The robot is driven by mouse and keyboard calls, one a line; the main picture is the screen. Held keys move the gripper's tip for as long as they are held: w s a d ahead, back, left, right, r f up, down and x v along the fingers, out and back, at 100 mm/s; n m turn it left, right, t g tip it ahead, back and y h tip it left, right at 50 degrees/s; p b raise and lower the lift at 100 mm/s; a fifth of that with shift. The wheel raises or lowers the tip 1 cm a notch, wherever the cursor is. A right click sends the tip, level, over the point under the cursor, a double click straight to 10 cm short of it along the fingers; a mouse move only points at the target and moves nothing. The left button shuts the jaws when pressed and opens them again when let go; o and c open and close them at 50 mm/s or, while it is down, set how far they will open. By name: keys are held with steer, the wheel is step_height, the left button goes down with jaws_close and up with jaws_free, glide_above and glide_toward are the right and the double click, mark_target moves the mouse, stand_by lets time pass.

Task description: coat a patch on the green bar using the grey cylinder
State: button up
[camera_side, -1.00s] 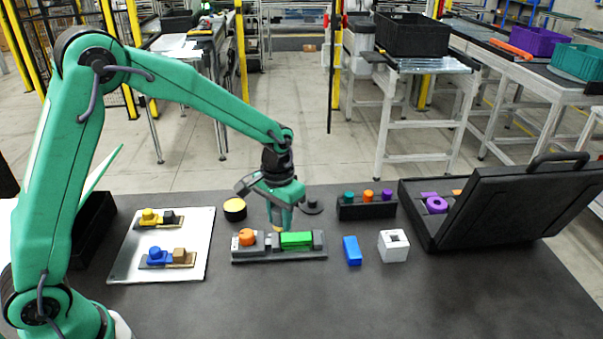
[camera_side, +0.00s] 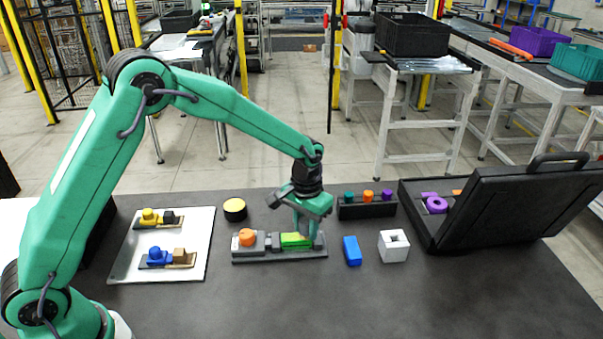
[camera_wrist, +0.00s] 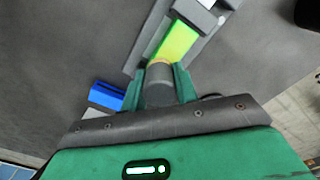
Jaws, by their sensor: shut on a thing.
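My gripper (camera_side: 307,232) is over the right half of the green bar (camera_side: 284,241), with its jaws pointing down. In the wrist view my gripper (camera_wrist: 158,88) is shut on the grey cylinder (camera_wrist: 158,94), which has a yellowish tip at its far end. The tip is at the near end of the green bar (camera_wrist: 186,28), and appears to meet it. Much of the bar's top there is a lighter yellow-green, with darker green beyond. The bar sits in a grey fixture (camera_side: 250,259). The jaws hide the bar's right end in the side view.
The fixture also bears an orange knob (camera_side: 247,237). To its right are a blue block (camera_side: 352,251) and a white block (camera_side: 393,246). A dark rack (camera_side: 367,210) with coloured pegs stands behind. A black and yellow round pot (camera_side: 235,209) is behind left. The front table is clear.

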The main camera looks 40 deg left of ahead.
mark_target(280, 240)
steer(key=shift+w+d, duration=0.5)
steer(key=shift+s+a, duration=2.7)
step_height(280, 240, up, 8)
steer(key=shift+w, duration=0.15)
